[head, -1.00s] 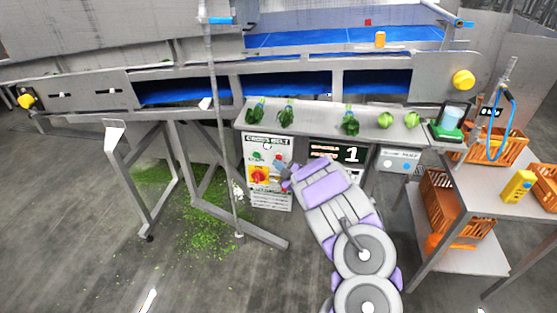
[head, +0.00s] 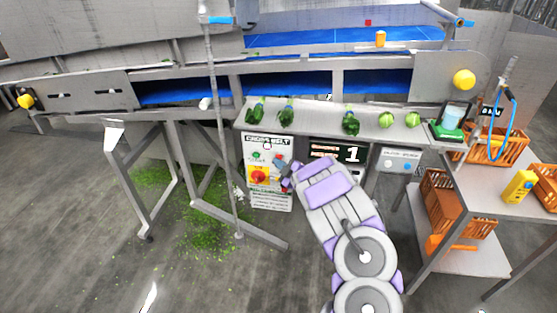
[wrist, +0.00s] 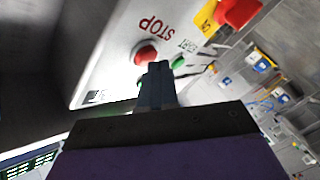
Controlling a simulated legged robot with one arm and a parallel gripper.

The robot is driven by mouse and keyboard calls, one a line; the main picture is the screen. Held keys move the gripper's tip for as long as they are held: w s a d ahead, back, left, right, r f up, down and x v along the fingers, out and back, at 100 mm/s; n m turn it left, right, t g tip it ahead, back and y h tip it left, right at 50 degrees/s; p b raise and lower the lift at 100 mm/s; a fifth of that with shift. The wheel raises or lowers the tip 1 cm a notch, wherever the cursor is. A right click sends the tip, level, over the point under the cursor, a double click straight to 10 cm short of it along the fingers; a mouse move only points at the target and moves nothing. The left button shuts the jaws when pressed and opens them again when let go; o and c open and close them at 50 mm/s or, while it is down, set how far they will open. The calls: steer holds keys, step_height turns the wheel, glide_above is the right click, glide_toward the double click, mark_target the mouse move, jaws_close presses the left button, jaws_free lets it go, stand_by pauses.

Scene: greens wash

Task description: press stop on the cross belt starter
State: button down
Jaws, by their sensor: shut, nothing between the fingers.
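The cross belt starter (head: 253,150) is a pale panel under the belt frame, with a red and yellow rotary switch (head: 258,175) and a green start button (head: 255,156). In the wrist view the red stop button (wrist: 145,53) sits under the word STOP, with the green start button (wrist: 179,62) beside it. My gripper (wrist: 158,68) is shut and empty. Its tips overlap the lower right edge of the red button in that view; I cannot tell whether they touch it. In the head view my gripper (head: 282,165) is at the panel's right side, hiding part of it.
A steel ledge (head: 310,118) with several greens runs above the panel. A counter display (head: 350,153) and another control box (head: 398,160) are to the right. A steel cart (head: 490,185) with orange crates stands at the right. Green scraps litter the floor at left.

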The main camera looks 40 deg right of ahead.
steer(key=shift+w+d, duration=0.15)
stand_by(0.6)
steer(key=shift+s+a, duration=0.55)
steer(key=shift+a, duration=0.1)
steer(key=shift+s+a, duration=1.65)
steer(key=shift+a, duration=0.25)
